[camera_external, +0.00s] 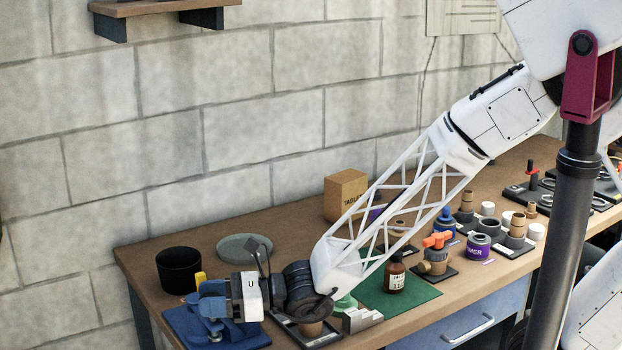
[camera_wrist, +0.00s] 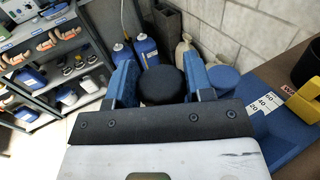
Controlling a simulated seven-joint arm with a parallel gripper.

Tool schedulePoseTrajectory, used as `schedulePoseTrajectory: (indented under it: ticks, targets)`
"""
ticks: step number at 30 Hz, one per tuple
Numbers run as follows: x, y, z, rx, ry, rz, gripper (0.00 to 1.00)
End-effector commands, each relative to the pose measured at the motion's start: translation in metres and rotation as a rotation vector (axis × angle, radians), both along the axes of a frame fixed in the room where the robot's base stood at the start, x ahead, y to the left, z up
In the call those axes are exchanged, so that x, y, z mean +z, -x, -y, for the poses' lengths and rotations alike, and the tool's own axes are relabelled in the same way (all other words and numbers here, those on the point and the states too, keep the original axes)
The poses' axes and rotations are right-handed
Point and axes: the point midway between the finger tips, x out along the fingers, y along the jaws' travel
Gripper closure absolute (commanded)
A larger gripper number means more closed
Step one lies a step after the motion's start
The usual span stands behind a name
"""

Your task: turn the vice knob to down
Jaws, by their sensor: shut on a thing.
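The vice is the blue device (camera_external: 185,325) at the front left corner of the bench. In the wrist view its blue body (camera_wrist: 285,135) is at the right, with a white scale strip marked 20, 40, 60 and a yellow part (camera_wrist: 308,103). My gripper (camera_external: 212,298) is at the vice, low over the bench. In the wrist view my gripper's two blue fingers (camera_wrist: 160,75) stand either side of a round black knob (camera_wrist: 161,88) and are shut on it. The knob's pointing direction cannot be told. In the external view the knob is hidden or too small to tell.
A black pot (camera_external: 179,271) stands just behind the vice, with a grey round lid (camera_external: 245,247) to its right. A brown bottle (camera_external: 395,275) stands on a green mat (camera_external: 418,297) under my arm. A cardboard box (camera_external: 345,193) and several fittings stand further right.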

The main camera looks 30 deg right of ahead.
Motion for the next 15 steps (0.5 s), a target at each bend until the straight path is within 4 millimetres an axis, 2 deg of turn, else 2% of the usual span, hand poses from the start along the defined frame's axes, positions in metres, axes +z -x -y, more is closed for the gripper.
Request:
schedulePoseTrajectory:
  ticks: [15]
  targets:
    - [0.0034, -0.0006, -0.0009, -0.062, -0.005, 0.004, 0.76]
